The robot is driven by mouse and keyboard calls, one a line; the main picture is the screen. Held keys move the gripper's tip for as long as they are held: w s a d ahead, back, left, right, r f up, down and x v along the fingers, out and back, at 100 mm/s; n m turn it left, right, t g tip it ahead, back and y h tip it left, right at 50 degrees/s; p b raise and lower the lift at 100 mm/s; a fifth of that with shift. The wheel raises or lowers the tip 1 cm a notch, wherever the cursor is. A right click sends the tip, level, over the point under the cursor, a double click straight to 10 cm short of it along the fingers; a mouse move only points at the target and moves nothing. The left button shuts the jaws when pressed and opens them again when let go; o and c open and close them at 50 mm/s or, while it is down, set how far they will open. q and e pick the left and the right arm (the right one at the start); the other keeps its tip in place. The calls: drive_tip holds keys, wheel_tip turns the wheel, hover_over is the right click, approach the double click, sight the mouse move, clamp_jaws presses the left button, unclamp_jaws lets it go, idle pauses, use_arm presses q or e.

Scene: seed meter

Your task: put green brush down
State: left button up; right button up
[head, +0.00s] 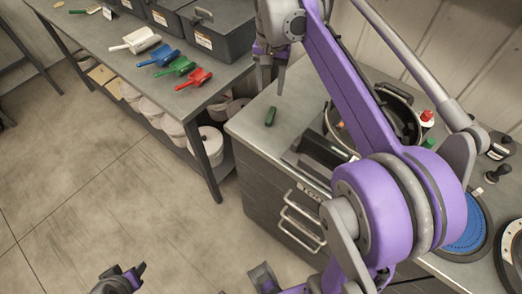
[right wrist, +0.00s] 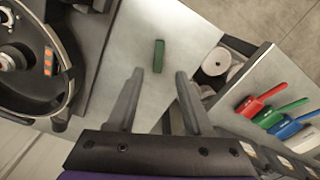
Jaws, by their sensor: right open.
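The green brush (head: 270,116) lies on the grey cabinet top (head: 250,128) near its left end in the head view. It also shows as a small dark green block in the right wrist view (right wrist: 158,56), lying on the bare surface. My right gripper (head: 272,78) is above the cabinet top, behind the brush in the head view. In the right wrist view its two fingers (right wrist: 157,88) are spread apart, with nothing between them and the brush beyond the tips. My left gripper (head: 128,279) shows only partly at the bottom edge, and its jaws are unclear.
The left bench holds white, blue, green and red scoops (head: 194,78) and dark bins (head: 218,30). A gap separates bench and cabinet. Cabinet top around the brush is clear.

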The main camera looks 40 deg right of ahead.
drive_tip(key=s+a+f+n+t, duration=0.5)
drive_tip(key=s+a+f+n, duration=0.5)
drive_tip(key=s+a+f, duration=0.6)
drive_tip(key=shift+s+f, duration=0.55)
drive_tip(key=shift+r, duration=0.1)
drive_tip(key=r+p, duration=0.2)
drive_tip(key=shift+w+r, duration=0.35)
drive_tip(key=shift+w, duration=0.05)
